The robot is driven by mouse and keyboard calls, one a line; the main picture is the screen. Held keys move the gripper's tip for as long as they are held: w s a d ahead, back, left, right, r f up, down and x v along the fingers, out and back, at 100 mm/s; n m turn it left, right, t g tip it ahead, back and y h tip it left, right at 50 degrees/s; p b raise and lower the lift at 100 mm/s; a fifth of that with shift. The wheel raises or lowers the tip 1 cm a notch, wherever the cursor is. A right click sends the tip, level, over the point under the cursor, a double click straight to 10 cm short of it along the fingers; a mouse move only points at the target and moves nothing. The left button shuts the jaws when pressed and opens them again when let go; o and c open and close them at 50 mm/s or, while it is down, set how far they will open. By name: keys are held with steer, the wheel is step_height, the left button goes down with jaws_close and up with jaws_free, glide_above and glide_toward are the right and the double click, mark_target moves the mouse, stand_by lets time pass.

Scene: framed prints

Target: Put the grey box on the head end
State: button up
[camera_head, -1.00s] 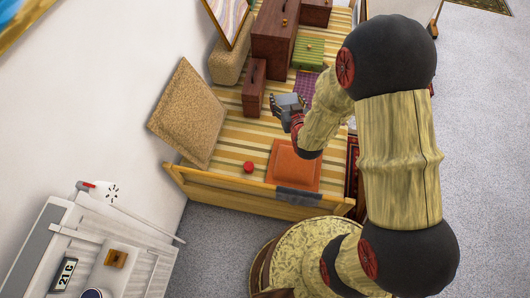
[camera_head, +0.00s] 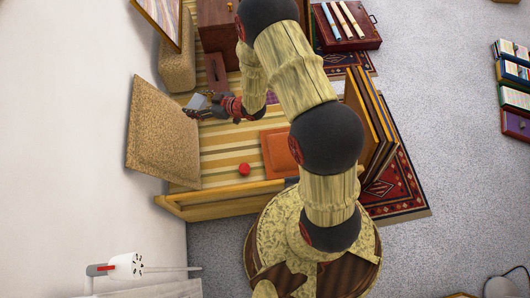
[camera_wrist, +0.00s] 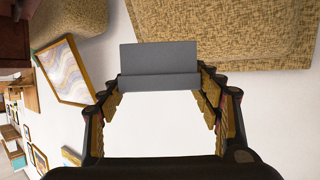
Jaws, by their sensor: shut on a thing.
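The grey box (camera_wrist: 160,58) is clamped between the fingertips of my gripper (camera_wrist: 158,84) in the wrist view. In the head view the small grey box (camera_head: 197,101) shows at the tip of my gripper (camera_head: 191,113), above the striped bed (camera_head: 222,155). A tan woven cushion (camera_head: 162,137) leans at the bed's wall side, just left of and below my gripper; it also shows in the wrist view (camera_wrist: 235,25). I cannot tell for sure which end of the bed is the head end.
A red ball (camera_head: 244,169) and an orange cushion (camera_head: 279,153) lie on the bed near its wooden rail (camera_head: 220,200). A brown case (camera_head: 215,72) and a tan bolster (camera_head: 178,62) are behind my gripper. Framed boards (camera_head: 370,125) stand at right. The white wall is close on the left.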

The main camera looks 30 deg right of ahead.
steer(key=shift+s+a+f+n+g+y+b, duration=0.75)
steer(key=shift+s+f+n+g+b, duration=1.4)
steer(key=shift+f, duration=4.05)
steer(key=shift+s+a+f+n+g+y+b, duration=0.5)
steer(key=shift+s+f+n+g+y+b, duration=1.45)
steer(key=shift+f, duration=4.2)
steer(key=shift+s+a+f+n+g+h+b, duration=0.1)
steer(key=shift+s+a+f+n+g+b, duration=0.9)
steer(key=shift+s+f, duration=3.65)
steer(key=shift+n+g, duration=0.3)
steer(key=shift+g, duration=0.1)
steer(key=w+f, duration=0.3)
steer(key=shift+d+f+b, duration=0.1)
steer(key=shift+d+b, duration=0.25)
steer(key=shift+f, duration=0.15)
steer(key=o, duration=1.2)
steer(key=shift+o, duration=0.2)
